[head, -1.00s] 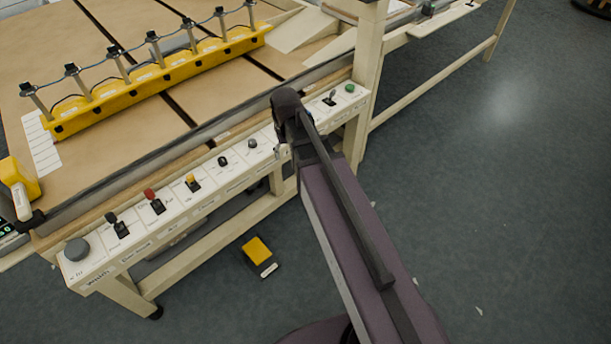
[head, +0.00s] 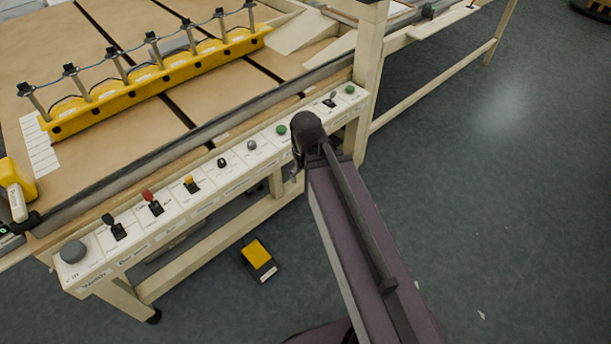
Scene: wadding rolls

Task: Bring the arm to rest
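My arm reaches up from the bottom of the head view, with a long purple-grey link and a dark rounded joint at its far end. That joint stands in front of the bench's control strip (head: 205,190), near its right part. My gripper itself does not show clearly; only a small piece pokes out at the left below the joint, and the arm hides the rest. No held object is visible.
A yellow bar (head: 160,80) lies on the bench top. A yellow pedal (head: 258,254) is on the floor.

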